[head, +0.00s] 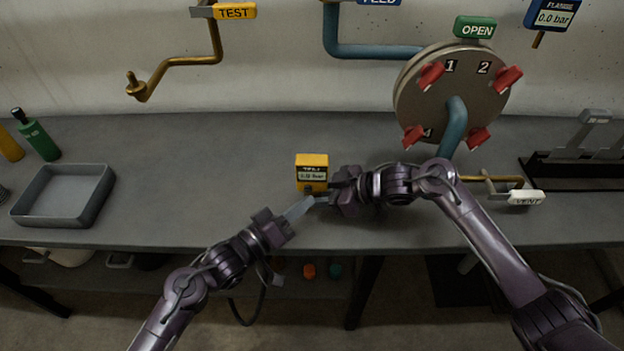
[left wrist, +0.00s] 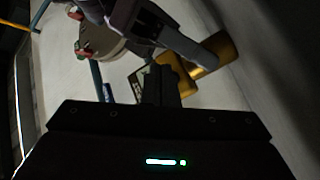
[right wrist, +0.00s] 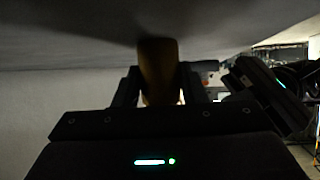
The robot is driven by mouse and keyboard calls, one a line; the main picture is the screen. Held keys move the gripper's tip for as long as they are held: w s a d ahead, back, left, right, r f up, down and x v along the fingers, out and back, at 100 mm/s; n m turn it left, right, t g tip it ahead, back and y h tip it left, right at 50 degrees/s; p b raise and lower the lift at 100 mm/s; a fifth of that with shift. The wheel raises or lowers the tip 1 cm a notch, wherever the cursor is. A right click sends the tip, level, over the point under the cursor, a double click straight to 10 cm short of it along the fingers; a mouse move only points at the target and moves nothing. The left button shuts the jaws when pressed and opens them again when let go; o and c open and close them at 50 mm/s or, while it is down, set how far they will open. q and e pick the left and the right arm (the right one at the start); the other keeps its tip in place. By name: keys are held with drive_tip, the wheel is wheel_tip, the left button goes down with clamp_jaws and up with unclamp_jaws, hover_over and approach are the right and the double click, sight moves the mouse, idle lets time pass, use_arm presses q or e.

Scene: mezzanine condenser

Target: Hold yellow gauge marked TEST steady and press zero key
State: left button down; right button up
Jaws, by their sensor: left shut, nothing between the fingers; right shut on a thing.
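The yellow gauge (head: 312,161), with a dark label band and a small display reading about 0.0 bar, stands upright at the middle of the grey bench. My right gripper (head: 326,186) comes in from the right and is shut on the gauge's lower part. In the right wrist view the yellow body (right wrist: 158,70) sits between its fingers. My left gripper (head: 313,202) is shut and empty, with its tips at the gauge's lower front. In the left wrist view its fingers (left wrist: 168,92) overlap the yellow gauge (left wrist: 180,75). The zero key is too small to make out.
A grey tray (head: 64,194) and a green bottle (head: 39,140) are at the left. A round plate with red handles (head: 430,75) stands behind right. A brass pipe with a yellow TEST tag (head: 234,12) is on the wall. A white VENT tag (head: 526,197) is at the right.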

use_arm(q)
drive_tip(key=shift+w, duration=0.1)
idle(0.4)
drive_tip(key=shift+w, duration=0.35)
drive_tip(key=shift+w, duration=0.25)
idle(0.4)
drive_tip(key=shift+s, duration=0.7)
drive_tip(key=s, duration=0.6)
drive_tip(key=shift+a, duration=0.15)
